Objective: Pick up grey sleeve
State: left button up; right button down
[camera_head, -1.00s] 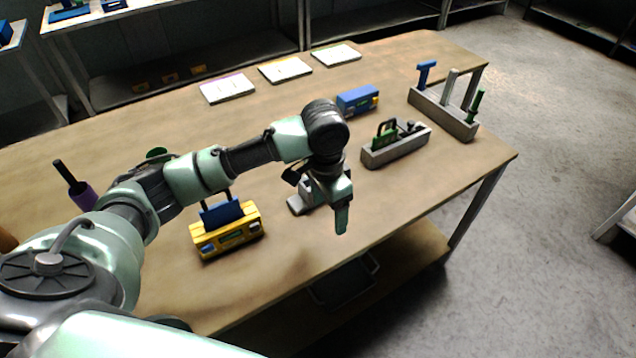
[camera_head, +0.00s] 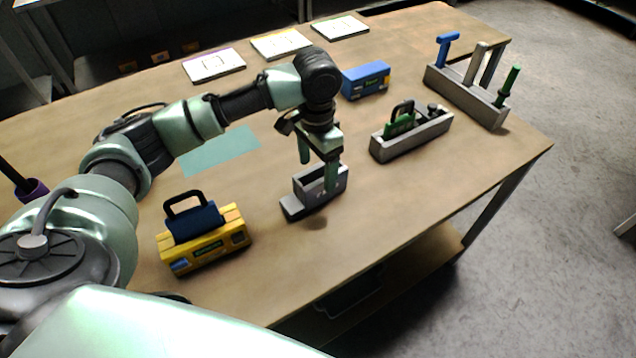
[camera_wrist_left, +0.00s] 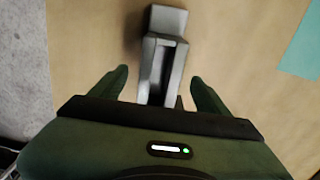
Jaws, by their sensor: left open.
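The grey sleeve (camera_head: 313,199), a hollow open-topped block with a lower foot at its left end, stands on the table near the front edge. It also shows in the left wrist view (camera_wrist_left: 168,20), its slot running up the picture between the fingers. My left gripper (camera_head: 318,175) points down over it, open, with one finger on each side. In the left wrist view the left gripper (camera_wrist_left: 159,80) has visible gaps between both fingers and the sleeve. I cannot tell how far the fingertips are above the table. My right gripper is not in view.
A yellow box with a dark handled piece (camera_head: 205,243) stands left of the sleeve. A grey tray with a green-handled piece (camera_head: 410,140) stands to the right. A blue box (camera_head: 366,80), a tool rack (camera_head: 467,98) and a teal mat (camera_head: 222,152) lie farther back.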

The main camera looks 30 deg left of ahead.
aim_at(311, 181)
pick_arm(q)
jog(key=shift+s+f, duration=0.15)
jog(key=shift+f, duration=0.7)
notch_tip(311, 181, down, 5)
jog(key=shift+f+p, duration=0.15)
jog(key=shift+p, duration=0.55)
jog(key=shift+c, duration=0.3)
jog(key=c, duration=1.5)
grip_shut()
